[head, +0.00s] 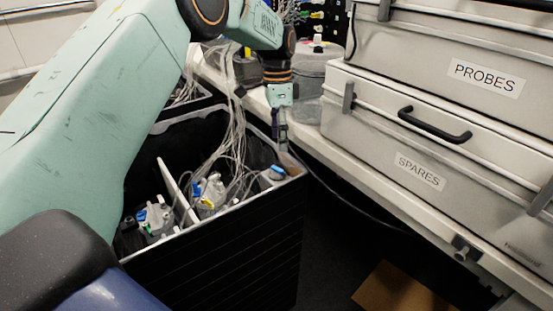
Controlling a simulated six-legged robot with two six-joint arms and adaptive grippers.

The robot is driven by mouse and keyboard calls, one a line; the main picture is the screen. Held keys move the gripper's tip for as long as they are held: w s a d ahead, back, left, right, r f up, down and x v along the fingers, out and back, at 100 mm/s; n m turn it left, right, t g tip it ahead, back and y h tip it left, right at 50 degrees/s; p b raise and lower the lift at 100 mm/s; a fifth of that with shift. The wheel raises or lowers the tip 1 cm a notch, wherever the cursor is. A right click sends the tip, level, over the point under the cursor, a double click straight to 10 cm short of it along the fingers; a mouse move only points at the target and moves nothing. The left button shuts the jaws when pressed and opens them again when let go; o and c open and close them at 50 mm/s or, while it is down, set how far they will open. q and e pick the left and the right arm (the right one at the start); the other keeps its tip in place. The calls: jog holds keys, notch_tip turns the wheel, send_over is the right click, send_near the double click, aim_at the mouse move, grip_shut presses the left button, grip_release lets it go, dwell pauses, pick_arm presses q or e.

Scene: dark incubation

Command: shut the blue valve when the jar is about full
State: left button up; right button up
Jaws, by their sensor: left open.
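My left gripper (281,138) points down over the right corner of a black crate (240,250), open, its slim fingers seen nearly edge-on. A small blue part (277,171) sits inside that corner, a little below the fingertips and apart from them. Other blue parts, one of them a blue piece (196,188) beside yellow and white fittings, sit deeper in the crate. I cannot tell which is the blue valve. A clear jar (312,82) stands on the bench behind the gripper, partly hidden. Its fill level cannot be read. My right gripper is not in view.
Thin clear tubes (235,125) hang into the crate close to my left wrist. Two grey cases, labelled PROBES (487,78) and SPARES (420,172), are stacked on the white bench (365,172) at right. A brown board (402,290) lies on the dark floor.

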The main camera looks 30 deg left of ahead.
aim_at(277, 168)
pick_arm(q)
jog(key=n, duration=0.2)
jog(key=f+n, duration=0.1)
jog(key=n, duration=0.2)
jog(key=a+f+n+t+y, duration=0.1)
jog(key=n, duration=0.2)
jog(key=shift+w+f, duration=0.2)
jog(key=shift+w, duration=0.15)
jog(key=shift+s+f+b, duration=0.1)
jog(key=shift+f+b, duration=0.85)
jog(key=shift+f, duration=2.85)
jog(key=shift+c, duration=0.3)
